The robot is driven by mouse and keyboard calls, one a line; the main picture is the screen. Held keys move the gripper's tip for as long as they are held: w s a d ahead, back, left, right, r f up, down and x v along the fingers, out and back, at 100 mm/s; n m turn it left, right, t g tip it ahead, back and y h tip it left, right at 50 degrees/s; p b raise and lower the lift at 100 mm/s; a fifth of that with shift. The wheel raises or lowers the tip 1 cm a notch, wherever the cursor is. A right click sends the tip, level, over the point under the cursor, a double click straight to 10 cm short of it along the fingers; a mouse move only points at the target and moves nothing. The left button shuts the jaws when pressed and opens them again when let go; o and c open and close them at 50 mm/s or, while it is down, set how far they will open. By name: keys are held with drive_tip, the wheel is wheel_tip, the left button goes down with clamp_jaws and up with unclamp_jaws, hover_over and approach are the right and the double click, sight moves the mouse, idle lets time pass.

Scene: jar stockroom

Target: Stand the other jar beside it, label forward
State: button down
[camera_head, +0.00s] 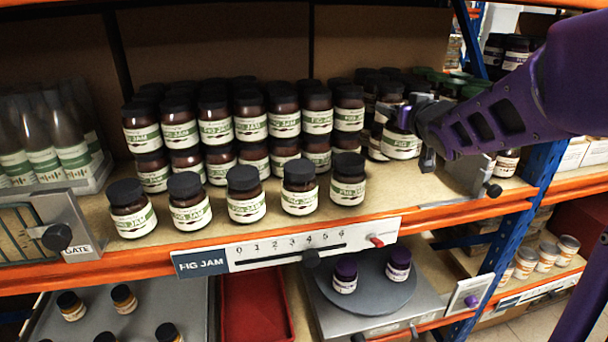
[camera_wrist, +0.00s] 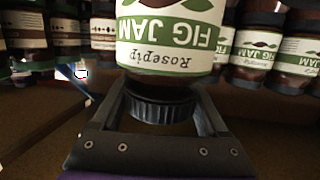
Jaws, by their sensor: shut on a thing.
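My gripper (camera_head: 408,118) is shut on a fig jam jar (camera_head: 401,145) at the right end of the upper shelf. In the wrist view the fingers (camera_wrist: 160,100) close around its black lid, and its green and white label (camera_wrist: 165,45) appears upside down. In the head view the jar looks upright, its label partly visible and its lid mostly hidden by my gripper. I cannot tell whether its base touches the shelf. Several fig jam jars stand in a spaced front row, labels forward; the rightmost (camera_head: 348,180) is nearest the held jar.
Stacked fig jam jars (camera_head: 233,128) fill the shelf behind the front row. A FIG JAM number strip (camera_head: 290,248) runs along the front edge. A grey gate block (camera_head: 478,178) stands at right. Below, two purple-lidded jars stand on a round plate (camera_head: 368,297). Bare shelf (camera_head: 385,190) lies right of the row.

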sight(393, 150)
wheel_tip(393, 150, down, 9)
drive_tip(key=b, duration=0.3)
drive_tip(key=shift+f, duration=0.15)
drive_tip(key=shift+f, duration=0.15)
unclamp_jaws()
